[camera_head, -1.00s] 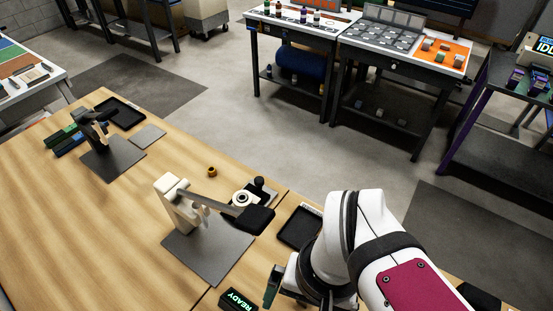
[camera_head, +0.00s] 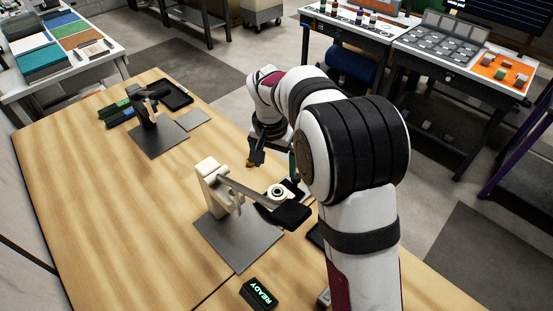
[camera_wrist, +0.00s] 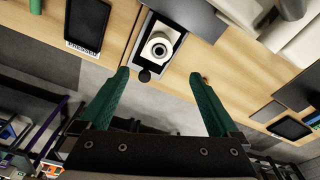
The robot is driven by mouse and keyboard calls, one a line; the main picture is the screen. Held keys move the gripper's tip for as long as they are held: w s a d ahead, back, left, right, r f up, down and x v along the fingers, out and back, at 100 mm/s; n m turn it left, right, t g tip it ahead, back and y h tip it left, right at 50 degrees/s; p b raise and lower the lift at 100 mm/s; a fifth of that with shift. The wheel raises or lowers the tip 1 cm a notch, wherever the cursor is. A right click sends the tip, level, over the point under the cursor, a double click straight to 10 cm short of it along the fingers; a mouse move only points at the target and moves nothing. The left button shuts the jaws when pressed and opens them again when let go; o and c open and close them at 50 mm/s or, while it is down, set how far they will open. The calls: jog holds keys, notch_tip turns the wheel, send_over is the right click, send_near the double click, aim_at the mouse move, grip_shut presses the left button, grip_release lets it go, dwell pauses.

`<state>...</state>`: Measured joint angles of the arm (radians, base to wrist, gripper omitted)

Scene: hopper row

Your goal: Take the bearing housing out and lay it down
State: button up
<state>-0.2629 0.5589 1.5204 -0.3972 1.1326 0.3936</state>
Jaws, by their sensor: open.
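The bearing housing (camera_head: 277,191) is a cream ring with a dark bore. It sits in a dark fixture (camera_head: 297,190) beside the lever press (camera_head: 209,180). In the wrist view the housing (camera_wrist: 163,40) lies in a pale-edged fixture with a black knob (camera_wrist: 144,75). My gripper (camera_head: 274,158) is over the table just behind the housing in the head view. In the wrist view my gripper (camera_wrist: 160,75) has its green fingers wide apart and nothing between them. The housing shows beyond the fingertips.
The press's black-ended lever (camera_head: 285,214) reaches close to the fixture. A labelled black tray (camera_wrist: 88,25) lies beside the fixture, mostly hidden by my arm in the head view. A small brass part (camera_wrist: 204,79) shows near one fingertip. A READY display (camera_head: 259,293) stands in front.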

aim_at(277, 192)
jog(key=f, duration=0.4)
jog(key=w+f, duration=0.1)
jog(key=f, duration=0.8)
jog(key=shift+w+d+f, duration=0.2)
jog(key=shift+d+f, duration=0.05)
jog(key=shift+d, duration=0.1)
grip_shut()
